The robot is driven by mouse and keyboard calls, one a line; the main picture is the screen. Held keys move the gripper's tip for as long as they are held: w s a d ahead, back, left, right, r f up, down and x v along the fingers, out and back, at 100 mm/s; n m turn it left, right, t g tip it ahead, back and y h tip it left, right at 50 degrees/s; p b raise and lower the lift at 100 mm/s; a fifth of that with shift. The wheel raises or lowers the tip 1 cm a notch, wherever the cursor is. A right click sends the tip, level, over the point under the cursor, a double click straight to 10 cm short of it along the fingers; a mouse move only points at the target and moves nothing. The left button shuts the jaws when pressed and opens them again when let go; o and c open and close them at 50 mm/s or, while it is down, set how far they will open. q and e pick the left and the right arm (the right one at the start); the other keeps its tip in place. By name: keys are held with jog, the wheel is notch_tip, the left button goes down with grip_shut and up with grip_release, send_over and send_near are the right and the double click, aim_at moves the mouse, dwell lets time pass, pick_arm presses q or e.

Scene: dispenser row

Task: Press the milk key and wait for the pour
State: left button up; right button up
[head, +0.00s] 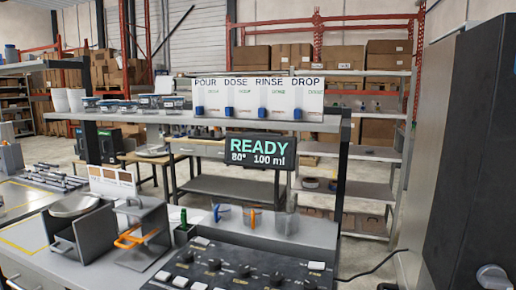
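A dark control panel (235,268) at the bottom middle carries several white keys, including one at the near left (163,276) and one at the right (316,266), plus several black knobs. No milk label is readable on any key. A black display (261,151) above it reads "READY 80° 100 ml". Four white dispenser panels on the shelf are headed POUR (207,97), DOSE (239,97), RINSE (274,97) and DROP (308,97), each with a blue part at its base. No pouring liquid is visible. Neither gripper is in view.
Clear cups (258,222) with coloured items stand behind the panel. Left of it are a grey bracket with an orange handle (131,238) and a round metal plate (74,205). A large black cabinet (475,150) blocks the right side. A shelf post (342,172) rises behind the panel.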

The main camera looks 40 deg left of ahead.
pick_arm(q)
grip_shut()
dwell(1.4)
